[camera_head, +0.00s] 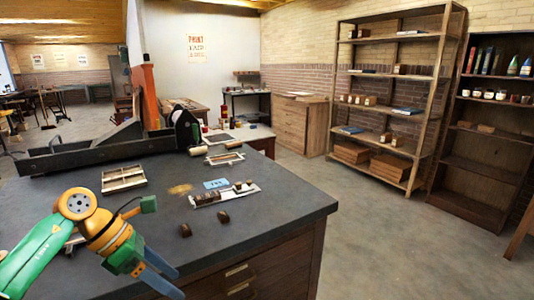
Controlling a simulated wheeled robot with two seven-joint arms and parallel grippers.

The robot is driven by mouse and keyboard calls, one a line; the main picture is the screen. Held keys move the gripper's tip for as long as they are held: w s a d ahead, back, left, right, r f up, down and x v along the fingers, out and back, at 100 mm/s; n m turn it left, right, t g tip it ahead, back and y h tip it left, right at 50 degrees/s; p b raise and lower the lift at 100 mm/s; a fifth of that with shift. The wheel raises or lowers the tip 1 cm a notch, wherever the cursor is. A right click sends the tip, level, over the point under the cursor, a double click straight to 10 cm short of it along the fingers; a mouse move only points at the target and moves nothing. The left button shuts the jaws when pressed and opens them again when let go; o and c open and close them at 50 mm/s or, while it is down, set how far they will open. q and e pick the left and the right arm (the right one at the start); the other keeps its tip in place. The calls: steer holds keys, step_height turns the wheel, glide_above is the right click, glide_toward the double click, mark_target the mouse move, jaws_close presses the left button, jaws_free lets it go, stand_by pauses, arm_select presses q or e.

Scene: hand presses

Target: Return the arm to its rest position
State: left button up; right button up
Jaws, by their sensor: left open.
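My left arm comes in from the lower left, green and yellow. Its left gripper (160,277) has blue fingers that are open and empty. The gripper is above the front part of the dark worktop (290,205), apart from the things on it. My right gripper does not show.
A hand press (100,152) stands at the worktop's back. On the worktop are a light tray (124,178), a narrow tray with small blocks (225,194), a blue card (215,183) and two loose dark blocks (224,217) (185,230). Shelves (400,90) stand behind, with free floor (380,220) at right.

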arm_select(q)
steer(key=w+d+f+n+t+h, duration=0.55)
steer(key=d+f+n+h, duration=0.25)
steer(key=d+n, duration=0.35)
steer(key=s+a+f+n+t+y, duration=0.1)
steer(key=a+f+n+t+y, duration=0.25)
steer(key=f+n, duration=0.65)
steer(key=s+a+f+n+t+y, duration=0.25)
steer(key=a+f+n+y, duration=0.2)
steer(key=f+n, duration=0.5)
steer(key=s+a+f+n+g+y, duration=0.2)
steer(key=s+f+n+y, duration=0.15)
steer(key=s+f, duration=0.4)
steer(key=s+a+f+n+g+y, duration=0.25)
steer(key=s+f+n, duration=0.25)
steer(key=s+f, duration=0.25)
steer(key=s+f+n+g, duration=0.2)
steer(key=s+f+g, duration=0.1)
steer(key=s, duration=0.9)
steer(key=s+f+n+g, duration=0.3)
steer(key=s+f+g, duration=0.1)
steer(key=s, duration=0.7)
steer(key=shift+s+d+f+y, duration=0.35)
steer(key=shift+s+d+y, duration=0.05)
